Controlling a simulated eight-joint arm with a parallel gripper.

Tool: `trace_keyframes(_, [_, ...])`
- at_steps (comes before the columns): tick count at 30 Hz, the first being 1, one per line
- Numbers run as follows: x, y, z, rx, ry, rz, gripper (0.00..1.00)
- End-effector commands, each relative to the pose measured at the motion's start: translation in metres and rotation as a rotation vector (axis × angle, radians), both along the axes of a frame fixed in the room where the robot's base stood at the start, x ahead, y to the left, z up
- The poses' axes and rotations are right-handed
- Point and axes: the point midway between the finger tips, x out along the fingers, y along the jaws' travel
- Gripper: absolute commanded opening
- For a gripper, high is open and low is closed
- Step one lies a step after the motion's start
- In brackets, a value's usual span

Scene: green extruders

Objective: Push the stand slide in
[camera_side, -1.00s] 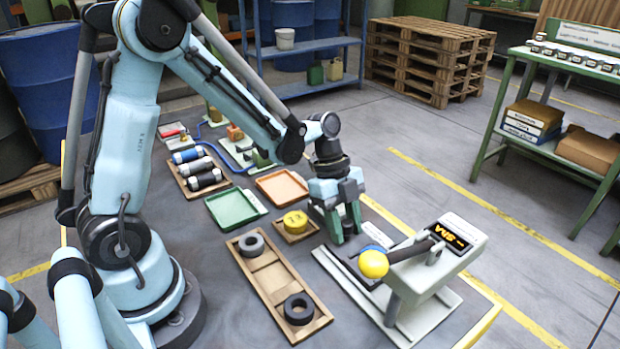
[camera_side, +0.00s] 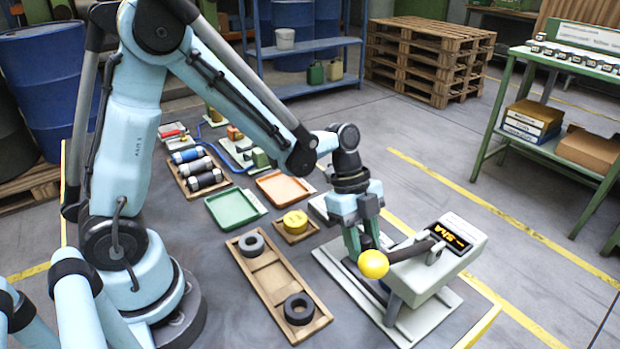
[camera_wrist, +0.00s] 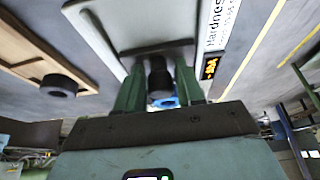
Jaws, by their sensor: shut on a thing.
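The stand is a pale grey device with an orange-lit display (camera_side: 451,237), at the right of the table in the side view, on a pale baseplate (camera_side: 336,276). A dark lever with a yellow ball (camera_side: 373,264) sticks out to its left. My gripper (camera_side: 362,252) is low over the baseplate, behind the ball, and its fingertips are partly hidden. In the wrist view my gripper (camera_wrist: 158,85) is shut on a dark knob (camera_wrist: 158,77), apparently the slide's handle. A blue part (camera_wrist: 165,103) shows just beyond the knob. The slide itself is mostly hidden.
A wooden tray (camera_side: 268,266) with two dark rings lies left of the stand. Behind it are a yellow disc (camera_side: 295,220), a green tray (camera_side: 231,208) and an orange tray (camera_side: 284,187). The yellow ball and lever stand close to my fingers.

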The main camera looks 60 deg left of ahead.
Motion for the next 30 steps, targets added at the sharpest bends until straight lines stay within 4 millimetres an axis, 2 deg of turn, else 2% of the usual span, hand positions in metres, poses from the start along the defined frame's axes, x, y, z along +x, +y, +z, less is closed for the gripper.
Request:
trace_keyframes(25, [0.000, -0.044, -0.003, 0.011, -0.001, -0.002, 0.18])
trace_keyframes(26, [0.000, -0.044, -0.002, 0.011, 0.000, -0.001, 0.38])
trace_keyframes(27, [0.000, -0.044, -0.002, 0.011, 0.000, -0.001, 0.44])
trace_keyframes(30, [0.000, -0.043, -0.002, 0.011, 0.000, -0.001, 0.47])
